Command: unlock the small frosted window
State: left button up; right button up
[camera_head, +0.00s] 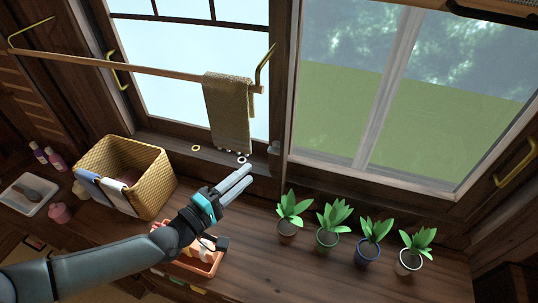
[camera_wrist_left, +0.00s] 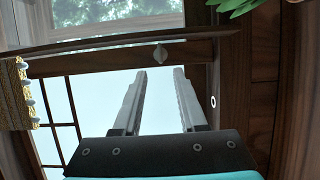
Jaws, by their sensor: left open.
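The small frosted window (camera_head: 178,62) is at the upper left in the head view, with pale panes and a dark wood frame. Its pale pane fills the lower middle of the left wrist view (camera_wrist_left: 95,100). A brass handle (camera_head: 117,70) is at the left frame edge. My left gripper (camera_head: 248,174) is open and empty, below and left of the fitting, apart from it. My right gripper is not in view.
A wooden rail (camera_head: 150,70) with a hanging towel (camera_head: 228,112) crosses before the window. Small rings (camera_head: 241,159) lie on the sill. A wicker basket (camera_head: 150,168) and an orange tray (camera_head: 208,262) stand on the counter. Several potted plants (camera_head: 326,222) line the right.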

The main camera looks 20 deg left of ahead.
aim_at(272, 153)
pick_arm(q)
jog(key=x, duration=0.9)
jog(key=shift+w+d, duration=0.1)
jog(key=shift+w, duration=0.05)
grip_shut()
dwell(0.4)
